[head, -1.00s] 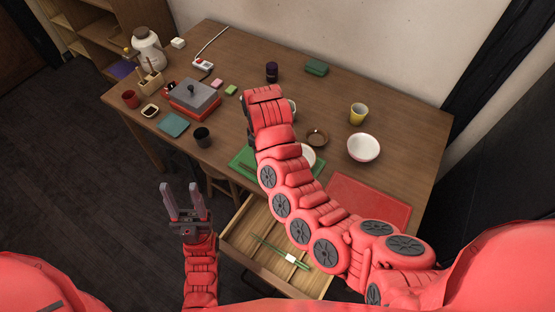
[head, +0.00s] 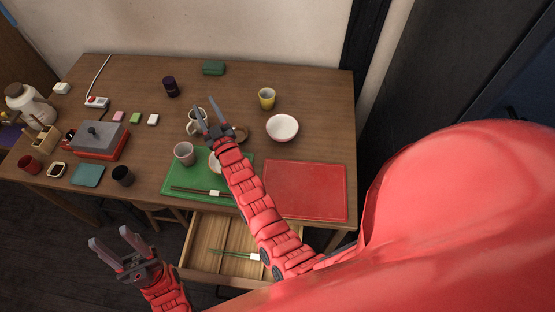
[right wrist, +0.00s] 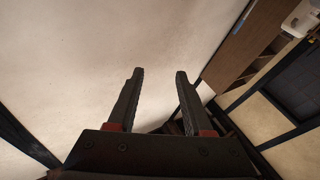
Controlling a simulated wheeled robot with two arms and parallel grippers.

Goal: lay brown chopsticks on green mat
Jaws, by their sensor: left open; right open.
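The brown chopsticks (head: 187,189) lie side by side along the near edge of the green mat (head: 177,176). Their right part is by a small white rest (head: 213,193). My right gripper (head: 207,107) is open and empty, raised over the table beyond the mat; its arm hides the mat's right part. In the right wrist view its fingers (right wrist: 156,74) stand apart with only the wall between them. My left gripper (head: 111,240) is open and empty in front of the table, left of the drawer.
A grey cup (head: 184,152) and a partly hidden white dish (head: 214,164) are on the green mat. A mug (head: 193,127) stands beyond it. The red mat (head: 305,190) is bare. The open drawer (head: 203,238) holds green chopsticks (head: 232,253) with a white rest.

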